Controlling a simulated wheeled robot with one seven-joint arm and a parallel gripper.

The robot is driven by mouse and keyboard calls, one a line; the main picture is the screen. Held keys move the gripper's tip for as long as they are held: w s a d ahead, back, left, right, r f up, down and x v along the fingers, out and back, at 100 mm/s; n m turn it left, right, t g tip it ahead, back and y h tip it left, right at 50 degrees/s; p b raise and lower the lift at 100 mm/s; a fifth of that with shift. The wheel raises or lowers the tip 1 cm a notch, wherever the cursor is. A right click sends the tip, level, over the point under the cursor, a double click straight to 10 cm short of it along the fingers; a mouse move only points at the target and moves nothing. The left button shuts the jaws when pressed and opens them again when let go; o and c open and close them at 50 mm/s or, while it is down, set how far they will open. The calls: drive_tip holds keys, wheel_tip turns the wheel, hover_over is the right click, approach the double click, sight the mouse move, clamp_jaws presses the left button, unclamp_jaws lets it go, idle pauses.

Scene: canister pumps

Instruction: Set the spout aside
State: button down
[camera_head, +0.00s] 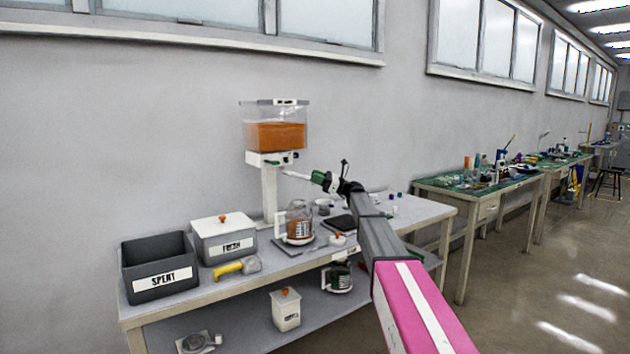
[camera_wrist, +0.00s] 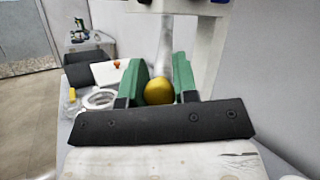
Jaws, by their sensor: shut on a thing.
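The spout (camera_head: 297,175) is a slim pale tube. In the wrist view, a yellow rounded end (camera_wrist: 159,91) sits between the green fingers, with the pale tube (camera_wrist: 165,45) rising behind it. My gripper (camera_head: 318,178) is shut on the spout and holds it level above the bench, right of the dispenser column; its green fingers also show in the wrist view (camera_wrist: 160,88). The dispenser (camera_head: 275,135) has a clear tank of orange liquid and a white valve block (camera_head: 270,159) above the spout. I cannot tell whether the spout touches the dispenser.
A glass jug (camera_head: 299,228) stands under the spout. A grey SPENT bin (camera_head: 158,281), a white lidded FRESH box (camera_head: 224,246) and a yellow-handled tool (camera_head: 236,267) are on the left of the bench (camera_head: 195,290). Small items lie at the right. A wall stands close behind.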

drive_tip(key=shift+w+n+g, duration=0.7)
drive_tip(key=shift+w+g, duration=0.25)
drive_tip(key=shift+g, duration=0.45)
drive_tip(key=c, duration=0.9)
unclamp_jaws()
drive_tip(key=v, duration=1)
drive_tip(key=shift+w+d, duration=0.1)
drive_tip(key=shift+d, duration=0.2)
